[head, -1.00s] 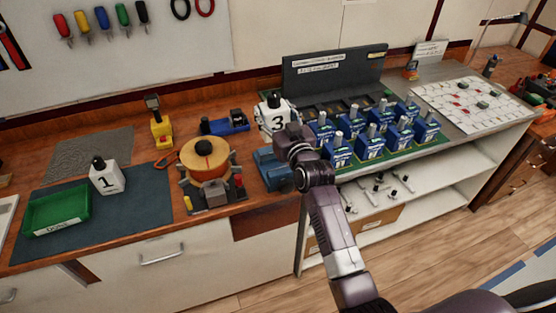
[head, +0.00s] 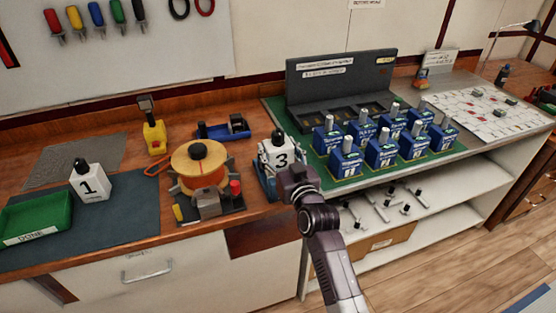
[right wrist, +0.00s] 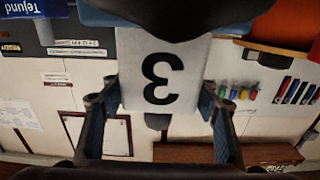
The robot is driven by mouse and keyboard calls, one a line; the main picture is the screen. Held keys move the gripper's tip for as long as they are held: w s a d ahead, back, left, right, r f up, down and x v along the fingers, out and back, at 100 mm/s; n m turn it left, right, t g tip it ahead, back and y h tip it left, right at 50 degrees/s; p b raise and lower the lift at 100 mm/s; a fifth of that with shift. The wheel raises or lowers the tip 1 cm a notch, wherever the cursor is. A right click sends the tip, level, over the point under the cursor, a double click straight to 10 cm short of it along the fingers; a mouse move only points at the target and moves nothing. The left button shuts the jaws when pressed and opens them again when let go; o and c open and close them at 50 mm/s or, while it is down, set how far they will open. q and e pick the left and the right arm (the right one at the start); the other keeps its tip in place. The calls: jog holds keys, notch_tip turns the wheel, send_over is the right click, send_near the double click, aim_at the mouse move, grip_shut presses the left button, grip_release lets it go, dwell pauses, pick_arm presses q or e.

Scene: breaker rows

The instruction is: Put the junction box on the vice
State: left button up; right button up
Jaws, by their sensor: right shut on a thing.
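The junction box, white with a black 3 and a dark knob on top, (head: 279,157) is upright at the blue vice (head: 261,180), at the bench's front edge. My right gripper (head: 293,176) is shut on the box from the front. In the right wrist view, which is upside down, the box (right wrist: 160,80) sits between the two fingers (right wrist: 160,112), with blue vice metal (right wrist: 190,18) right at its base. I cannot tell whether the base rests fully on the vice. My left gripper is not in view.
An orange spool (head: 200,165) stands just left of the vice. A green mat with blue breakers (head: 345,155) lies close on the right. White box 1 (head: 90,182) and the green tray (head: 35,220) are at far left. The blue-grey mat has free room.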

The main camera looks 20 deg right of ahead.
notch_tip(320, 180, down, 3)
jog(key=shift+r+b, duration=0.15)
jog(key=shift+b, duration=0.7)
jog(key=shift+w+f, duration=0.2)
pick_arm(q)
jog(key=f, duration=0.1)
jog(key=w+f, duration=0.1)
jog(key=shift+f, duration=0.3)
pick_arm(e)
jog(key=shift+s+r, duration=0.1)
jog(key=shift+r, duration=0.05)
jog(key=o, duration=1.6)
jog(key=shift+f, duration=0.3)
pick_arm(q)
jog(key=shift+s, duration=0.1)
